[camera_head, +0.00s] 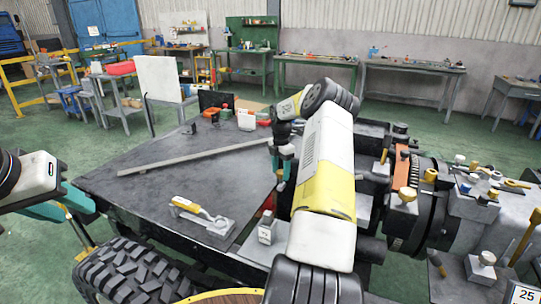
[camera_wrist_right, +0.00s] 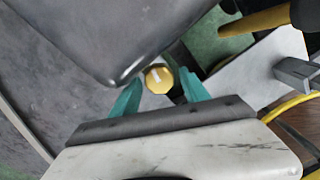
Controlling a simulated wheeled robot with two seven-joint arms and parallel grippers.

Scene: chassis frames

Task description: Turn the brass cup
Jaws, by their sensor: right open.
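In the right wrist view a round brass-yellow cup (camera_wrist_right: 159,79) with a pale mark on its face sits between the two teal fingers of my right gripper (camera_wrist_right: 160,92). The fingers are apart, with gaps to either side of the cup. In the head view my right gripper (camera_head: 281,172) points down by the right edge of the dark plate, partly hidden by my arm; I cannot make out this cup there. My left gripper (camera_head: 62,207) is at the far left, away from the cup; its jaw opening is unclear.
A dark flat plate (camera_head: 150,195) carries a long bar (camera_head: 195,157) and a yellow-handled tool (camera_head: 187,204). Its corner comes close to the cup in the wrist view. A small grey block (camera_head: 265,232) stands near my right arm. Machinery with several brass knobs fills the right.

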